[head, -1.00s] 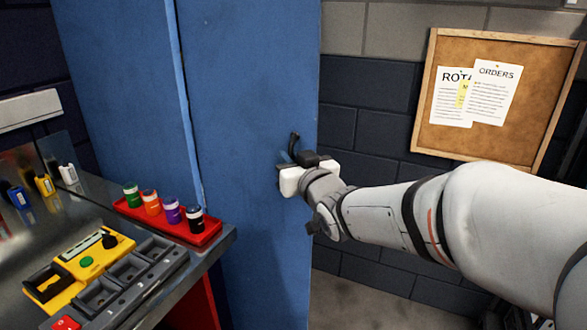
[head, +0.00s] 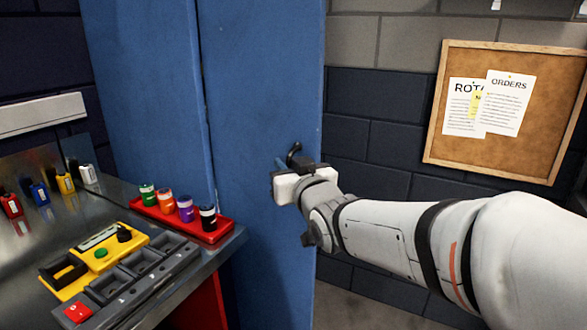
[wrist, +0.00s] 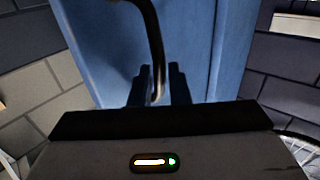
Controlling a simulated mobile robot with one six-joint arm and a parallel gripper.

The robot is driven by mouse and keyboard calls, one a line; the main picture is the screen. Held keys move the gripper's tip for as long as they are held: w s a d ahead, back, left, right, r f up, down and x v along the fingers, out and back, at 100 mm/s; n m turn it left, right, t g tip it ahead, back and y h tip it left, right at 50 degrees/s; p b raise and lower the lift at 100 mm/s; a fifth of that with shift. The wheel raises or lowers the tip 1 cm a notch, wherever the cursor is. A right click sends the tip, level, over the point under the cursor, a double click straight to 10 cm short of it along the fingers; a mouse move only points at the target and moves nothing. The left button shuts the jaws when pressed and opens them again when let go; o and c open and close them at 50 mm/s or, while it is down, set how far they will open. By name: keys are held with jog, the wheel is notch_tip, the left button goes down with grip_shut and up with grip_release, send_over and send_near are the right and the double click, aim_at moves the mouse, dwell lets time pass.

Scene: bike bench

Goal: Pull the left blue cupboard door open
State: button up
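The blue cupboard door (head: 262,90) is the right-hand blue panel in the head view and carries a dark curved handle (head: 294,150) near its right edge. My gripper (head: 290,166) is at this handle. In the wrist view the handle (wrist: 152,35) comes down from the top and its lower end lies between the two dark fingers of my gripper (wrist: 158,86). In the head view my gripper hides the lower part of the handle.
A metal bench (head: 222,248) stands at the left, close to the blue panel. A red tray (head: 222,232) with several coloured pots is at its near corner. A yellow device (head: 120,262) lies beside grey bins. A cork board (head: 545,125) hangs on the right wall.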

jog(key=shift+o, duration=1.3)
jog(key=shift+f, duration=0.1)
jog(key=shift+d, duration=0.1)
jog(key=v, duration=0.7)
jog(key=shift+s+d, duration=0.2)
jog(key=shift+s, duration=0.1)
